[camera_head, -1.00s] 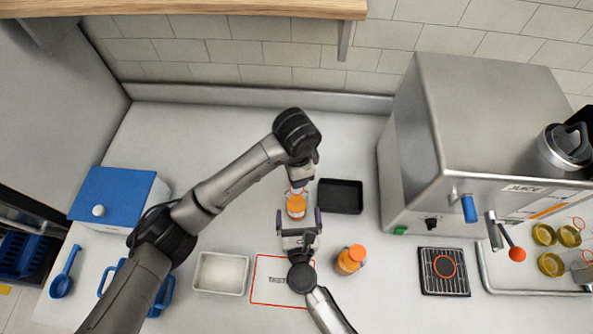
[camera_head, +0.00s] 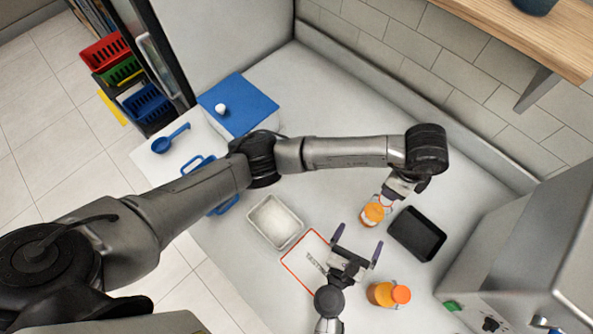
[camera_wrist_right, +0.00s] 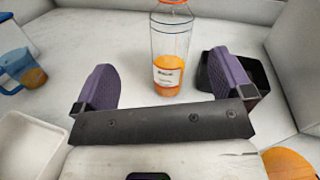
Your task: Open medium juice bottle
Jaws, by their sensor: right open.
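A clear juice bottle (camera_head: 372,215) with orange juice in its lower part stands upright on the counter. In the right wrist view the bottle (camera_wrist_right: 167,75) shows a label and an orange cap at the top edge. My right gripper (camera_head: 357,243) is open and empty, with its purple fingers pointing at the bottle from a short distance. In its wrist view the fingers (camera_wrist_right: 165,62) appear either side of the bottle, apart from it. My left gripper (camera_head: 392,192) is at the bottle's top; its fingers are too small and hidden to tell their state.
A second orange-capped bottle (camera_head: 383,294) stands right of my right gripper. A black tray (camera_head: 417,234) is close beside the first bottle. A white tray (camera_head: 275,222), a red-outlined mat (camera_head: 306,262) and a blue-lidded box (camera_head: 238,104) lie leftward. The steel juicer (camera_head: 525,240) stands at right.

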